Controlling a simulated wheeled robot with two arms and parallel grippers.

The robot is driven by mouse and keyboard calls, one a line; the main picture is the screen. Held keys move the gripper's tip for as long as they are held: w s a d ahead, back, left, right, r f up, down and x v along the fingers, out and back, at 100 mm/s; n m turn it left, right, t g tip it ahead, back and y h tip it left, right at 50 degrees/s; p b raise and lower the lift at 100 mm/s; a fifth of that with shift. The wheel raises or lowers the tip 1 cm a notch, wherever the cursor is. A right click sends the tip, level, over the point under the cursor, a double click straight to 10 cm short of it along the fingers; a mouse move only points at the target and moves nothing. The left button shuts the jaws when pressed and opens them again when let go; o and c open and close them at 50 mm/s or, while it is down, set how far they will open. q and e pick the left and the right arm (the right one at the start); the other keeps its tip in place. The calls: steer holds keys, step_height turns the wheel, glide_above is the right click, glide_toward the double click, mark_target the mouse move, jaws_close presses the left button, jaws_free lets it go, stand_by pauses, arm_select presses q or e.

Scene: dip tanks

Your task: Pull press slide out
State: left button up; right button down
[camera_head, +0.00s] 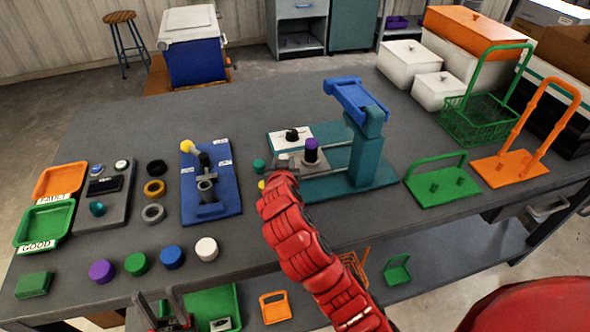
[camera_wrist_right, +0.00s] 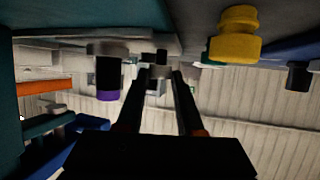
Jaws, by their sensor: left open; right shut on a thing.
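The press (camera_head: 368,150) is teal with a blue top and stands on a teal base at the table's middle. Its grey slide (camera_head: 318,169) lies on rails to the left of the press column and carries a dark piece with a purple top (camera_head: 311,150). My right gripper (camera_head: 282,172) is at the slide's left end, mostly hidden by its red arm. In the right wrist view, the right gripper's fingers (camera_wrist_right: 158,74) are shut on the slide's small end part; the purple-topped piece (camera_wrist_right: 107,80) shows beside them. My left gripper (camera_head: 163,308) is open and empty at the bottom left, in front of the table.
A blue fixture (camera_head: 225,200) with a yellow-knobbed lever stands left of the press. Purple, green, blue and white round pieces line the front edge. Green and orange racks (camera_head: 510,168) stand at the right. A yellow knob (camera_wrist_right: 235,38) is near my right gripper.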

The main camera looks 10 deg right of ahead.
steer(key=shift+a, duration=0.15)
steer(key=c, duration=0.5)
jaws_free()
steer(key=shift+a, duration=0.2)
steer(key=shift+c, duration=0.2)
steer(key=shift+d, duration=0.1)
steer(key=b+v, duration=0.1)
steer(key=v, duration=0.3)
steer(key=shift+s+r, duration=0.2)
steer(key=shift+s, duration=0.15)
steer(key=shift+s+a+r+p, duration=0.3)
steer(key=shift+s+r+p, duration=0.5)
steer(key=shift+s+p, duration=0.2)
steer(key=p+v, duration=1)
steer(key=p, duration=0.2)
steer(key=shift+s+f+p, duration=0.2)
steer(key=shift+f+p, duration=0.05)
steer(key=shift+p, duration=0.15)
